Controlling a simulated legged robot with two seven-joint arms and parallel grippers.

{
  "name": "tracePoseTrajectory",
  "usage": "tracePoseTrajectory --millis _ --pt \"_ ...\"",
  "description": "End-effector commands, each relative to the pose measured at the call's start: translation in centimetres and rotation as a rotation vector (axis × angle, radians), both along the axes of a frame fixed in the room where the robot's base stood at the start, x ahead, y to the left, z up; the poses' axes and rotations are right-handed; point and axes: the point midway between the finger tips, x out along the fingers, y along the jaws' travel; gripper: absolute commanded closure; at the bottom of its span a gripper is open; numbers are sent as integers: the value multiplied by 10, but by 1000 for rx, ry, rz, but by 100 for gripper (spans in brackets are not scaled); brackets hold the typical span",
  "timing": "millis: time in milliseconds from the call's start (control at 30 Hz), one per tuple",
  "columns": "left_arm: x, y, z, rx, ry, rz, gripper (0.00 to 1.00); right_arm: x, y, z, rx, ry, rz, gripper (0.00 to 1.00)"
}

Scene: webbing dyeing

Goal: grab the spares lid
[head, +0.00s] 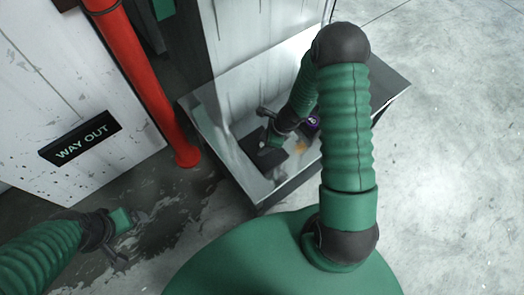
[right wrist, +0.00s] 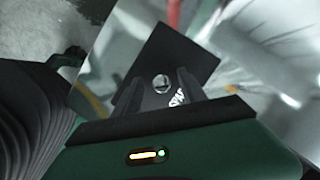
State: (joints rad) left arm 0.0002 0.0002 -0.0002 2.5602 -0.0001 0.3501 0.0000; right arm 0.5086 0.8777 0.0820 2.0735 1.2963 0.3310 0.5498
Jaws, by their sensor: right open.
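The spares lid (head: 273,165) is a flat dark plate on the shiny table, partly hidden by my right gripper in the head view. In the right wrist view the lid (right wrist: 192,58) shows a round metallic knob (right wrist: 161,82) and part of white lettering. My right gripper (head: 265,144) is over the lid. Its two dark fingers (right wrist: 162,86) are open, one on each side of the knob; I cannot tell whether they touch it. My left gripper (head: 118,243) is low at the left, away from the table, and its jaw opening is unclear.
The shiny metal table (head: 213,112) has an orange patch (head: 300,147) and a small purple round item (head: 313,121) near my right forearm. A red pole (head: 150,90) and a white panel with a WAY OUT sign (head: 80,138) stand left. Floor at right is clear.

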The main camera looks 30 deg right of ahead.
Motion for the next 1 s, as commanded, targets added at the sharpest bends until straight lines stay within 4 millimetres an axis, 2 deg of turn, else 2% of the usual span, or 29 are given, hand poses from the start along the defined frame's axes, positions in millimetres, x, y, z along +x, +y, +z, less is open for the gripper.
tracePoseTrajectory --millis 133,167,500,533,867,1000 --pt "0 0 2 0 -1 0 15 0 -1 2 -1 -1 0 51" --pt "0 0 2 0 -1 0 15 0 -1 2 -1 -1 0 54" --pt "0 0 1 0 -1 0 15 0 0 2 -1 -1 0 98" --pt "0 0 1 0 -1 0 15 0 0 2 -1 -1 0 100" --pt "0 0 2 0 -1 0 15 0 -1 3 -1 -1 0 100" --pt "0 0 14 0 0 0 15 1 -1 22 -3 -3 -1 100"
